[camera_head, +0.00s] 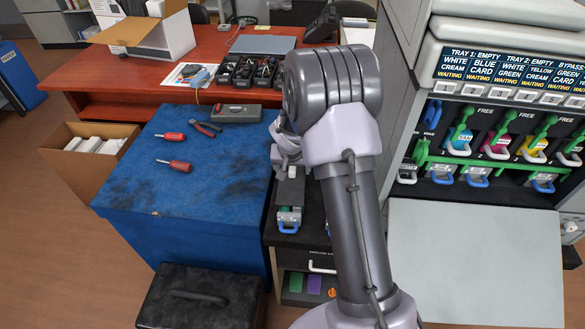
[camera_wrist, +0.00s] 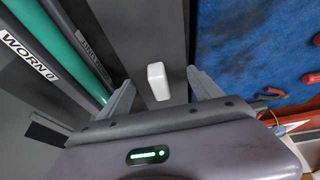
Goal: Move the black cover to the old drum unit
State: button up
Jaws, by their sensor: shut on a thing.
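My gripper (camera_head: 284,158) is over the dark cabinet between the blue chest and the printer. The cover (camera_head: 290,190) also shows below my gripper in the head view. The old drum unit (camera_wrist: 58,40), with a green cylinder and a "WORN" label, lies beside the cover in the wrist view. In the head view its end with a blue handle (camera_head: 289,228) shows. Whether cover and unit touch, I cannot tell.
The blue chest (camera_head: 205,215) at left carries red-handled screwdrivers (camera_head: 180,165), pliers (camera_head: 206,128) and a grey device (camera_head: 236,112). The printer's open bay (camera_head: 500,140) with toner cartridges is at right, above a pale lowered door (camera_head: 475,260). A black case (camera_head: 200,297) stands in front.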

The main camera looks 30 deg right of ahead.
jog(key=shift+f+b, duration=0.65)
jog(key=shift+f, duration=0.05)
jog(key=o, duration=1.5)
jog(key=shift+c, duration=0.2)
jog(key=p+v, duration=0.6)
jog(key=v, duration=1.1)
jog(key=shift+r+p, duration=0.3)
jog(key=shift+r, duration=0.1)
